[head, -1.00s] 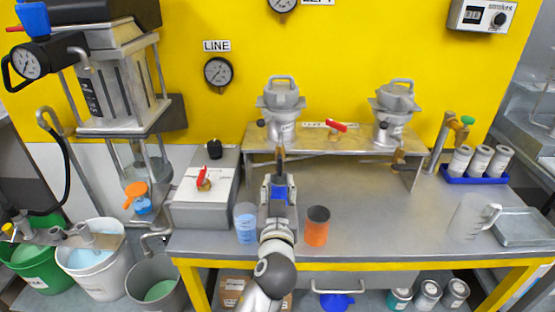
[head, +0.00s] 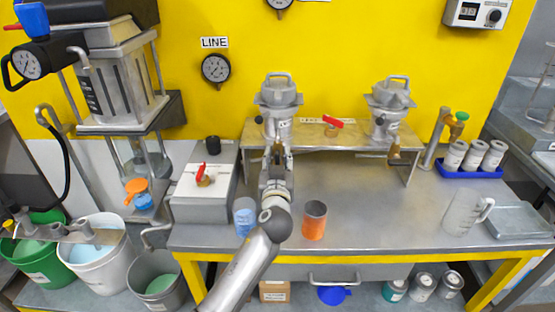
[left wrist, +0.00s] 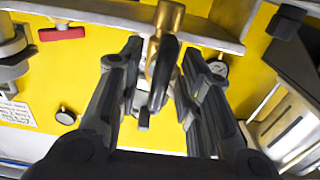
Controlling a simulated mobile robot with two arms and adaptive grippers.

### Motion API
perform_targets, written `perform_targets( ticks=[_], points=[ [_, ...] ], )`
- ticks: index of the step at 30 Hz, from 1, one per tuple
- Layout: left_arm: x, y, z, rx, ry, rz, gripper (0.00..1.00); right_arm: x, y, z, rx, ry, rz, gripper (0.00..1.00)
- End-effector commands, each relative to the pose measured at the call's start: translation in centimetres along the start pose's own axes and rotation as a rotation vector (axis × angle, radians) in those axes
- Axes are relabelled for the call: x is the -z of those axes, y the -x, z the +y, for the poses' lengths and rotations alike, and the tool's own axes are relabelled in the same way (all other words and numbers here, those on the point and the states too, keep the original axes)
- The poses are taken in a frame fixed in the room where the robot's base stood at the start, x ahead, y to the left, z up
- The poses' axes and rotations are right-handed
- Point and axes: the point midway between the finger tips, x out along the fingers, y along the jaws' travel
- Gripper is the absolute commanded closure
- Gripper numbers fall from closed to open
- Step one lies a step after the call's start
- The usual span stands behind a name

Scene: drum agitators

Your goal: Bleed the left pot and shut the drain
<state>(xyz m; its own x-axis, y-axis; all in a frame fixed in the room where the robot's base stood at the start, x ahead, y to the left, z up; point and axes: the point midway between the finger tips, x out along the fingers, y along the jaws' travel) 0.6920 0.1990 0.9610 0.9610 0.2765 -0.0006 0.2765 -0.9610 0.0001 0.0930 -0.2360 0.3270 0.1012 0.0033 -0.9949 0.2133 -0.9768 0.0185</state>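The left pot (head: 278,98), a grey metal vessel with a handled lid, stands on the raised shelf. Its brass drain valve (left wrist: 168,18) with a dark lever (left wrist: 163,75) hangs below the shelf edge in the left wrist view. My left gripper (head: 277,156) is at this drain, in front of the shelf. In the wrist view its fingers (left wrist: 160,75) stand apart on both sides of the lever, with gaps visible. A small black knob (head: 259,119) sits at the pot's left side. The gripper hides most of the drain in the head view. My right gripper is not in view.
An orange cup (head: 314,222) and a cup of blue liquid (head: 244,218) stand on the bench beside my arm. The right pot (head: 389,105) and a red lever (head: 333,121) are on the shelf.

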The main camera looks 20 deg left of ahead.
Motion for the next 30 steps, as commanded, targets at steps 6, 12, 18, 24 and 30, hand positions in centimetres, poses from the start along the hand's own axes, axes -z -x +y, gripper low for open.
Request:
perform_targets(
  ticks=[6,12,18,24,30],
  points=[
    [0.00,0.03,0.01,0.000,0.000,0.000,0.90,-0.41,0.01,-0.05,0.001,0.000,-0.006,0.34],
    [0.00,0.04,0.02,0.000,0.000,0.000,1.00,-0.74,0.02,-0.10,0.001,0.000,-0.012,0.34],
    [0.00,0.05,0.04,0.000,-0.018,0.000,1.00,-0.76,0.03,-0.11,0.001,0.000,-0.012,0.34],
    [-0.01,0.05,0.08,0.000,-0.094,-0.001,1.00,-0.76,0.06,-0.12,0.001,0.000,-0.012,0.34],
    [0.00,0.04,0.16,0.000,-0.243,-0.001,1.00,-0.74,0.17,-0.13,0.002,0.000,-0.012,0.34]
  ],
)
